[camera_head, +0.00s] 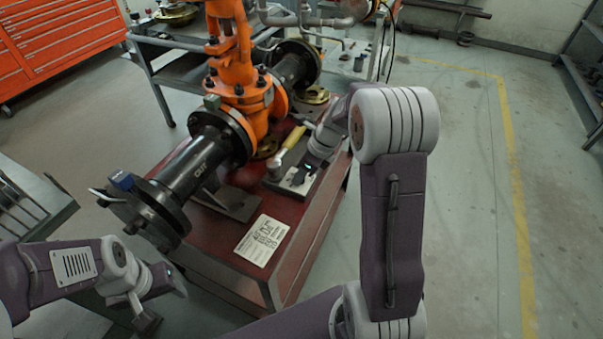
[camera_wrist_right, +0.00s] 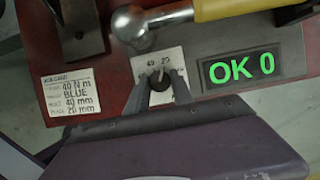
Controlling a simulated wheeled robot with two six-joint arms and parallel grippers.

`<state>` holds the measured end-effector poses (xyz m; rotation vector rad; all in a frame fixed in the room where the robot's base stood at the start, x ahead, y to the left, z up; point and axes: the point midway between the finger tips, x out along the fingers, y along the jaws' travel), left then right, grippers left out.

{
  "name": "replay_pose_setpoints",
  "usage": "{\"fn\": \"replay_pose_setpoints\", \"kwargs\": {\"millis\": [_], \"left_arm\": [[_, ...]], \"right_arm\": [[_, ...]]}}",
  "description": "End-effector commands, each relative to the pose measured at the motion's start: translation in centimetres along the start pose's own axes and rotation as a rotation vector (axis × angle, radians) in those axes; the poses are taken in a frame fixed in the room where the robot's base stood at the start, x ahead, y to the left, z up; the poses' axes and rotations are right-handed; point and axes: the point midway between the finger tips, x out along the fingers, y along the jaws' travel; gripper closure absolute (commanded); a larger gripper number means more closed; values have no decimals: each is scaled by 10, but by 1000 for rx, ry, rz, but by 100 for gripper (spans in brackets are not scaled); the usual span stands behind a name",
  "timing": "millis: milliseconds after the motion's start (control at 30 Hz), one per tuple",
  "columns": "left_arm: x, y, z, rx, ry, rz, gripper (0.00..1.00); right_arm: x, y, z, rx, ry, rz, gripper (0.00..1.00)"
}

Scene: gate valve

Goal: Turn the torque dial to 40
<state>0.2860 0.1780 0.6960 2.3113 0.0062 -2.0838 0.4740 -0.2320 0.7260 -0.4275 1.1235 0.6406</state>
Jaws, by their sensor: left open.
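The torque dial (camera_wrist_right: 159,78) is a small dark knob on a white plate marked 40 and 20 in the right wrist view. My right gripper (camera_wrist_right: 160,74) has one finger on each side of the knob; whether they press on it I cannot tell. The plate's print is partly covered by the fingers. In the head view my right gripper (camera_head: 299,177) is low over the bench's right side, and the knob is too small to make out. My left gripper (camera_head: 147,316) is open and empty at the lower left, away from the dial.
A display (camera_wrist_right: 240,67) beside the dial reads OK 0. A yellow-handled wrench (camera_wrist_right: 215,10) lies behind the dial. A job card (camera_wrist_right: 70,91) reading 40 N m, BLUE lies on the red bench (camera_head: 225,225). The orange gate valve (camera_head: 238,75) and black pipe (camera_head: 195,165) stand at left.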

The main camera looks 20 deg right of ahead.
Motion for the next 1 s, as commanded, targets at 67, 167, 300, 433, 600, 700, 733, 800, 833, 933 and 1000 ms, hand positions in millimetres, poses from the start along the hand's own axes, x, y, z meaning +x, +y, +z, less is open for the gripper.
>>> {"fn": "replay_pose_setpoints", "kwargs": {"millis": [67, 167, 300, 433, 600, 700, 733, 800, 833, 933, 1000], "left_arm": [[0, 0, 0, 0, 0, 0, 43], [-2, 0, 0, 0, 0, 0, 43], [-8, 0, -1, 0, 0, 0, 43], [-21, 0, -2, 0, 0, 0, 43], [-43, 1, -4, 0, 0, 0, 43], [-57, 1, -6, 0, 0, 0, 43], [-61, 1, -6, 0, 0, 0, 43], [-70, 1, -7, 0, 0, 0, 43], [-74, 1, -8, 0, 0, 0, 43], [-85, 2, -9, 0, 0, 0, 43], [-92, 2, -10, 0, 0, 0, 43]], "right_arm": [[0, 0, 0, -1, 0, 0, 100], [-1, 0, 0, -5, 0, 2, 100], [-2, 0, 1, -35, 1, 14, 100], [-4, -1, 1, -92, 1, 41, 100], [-6, -2, 2, -214, 2, 91, 100], [-7, -2, 2, -295, 2, 126, 100], [-6, -2, 2, -319, 2, 136, 100], [-6, -2, 3, -375, 1, 158, 100], [-6, -2, 3, -398, 1, 168, 100], [-5, -3, 3, -470, 1, 198, 100], [-5, -3, 3, -517, 0, 218, 100]]}}
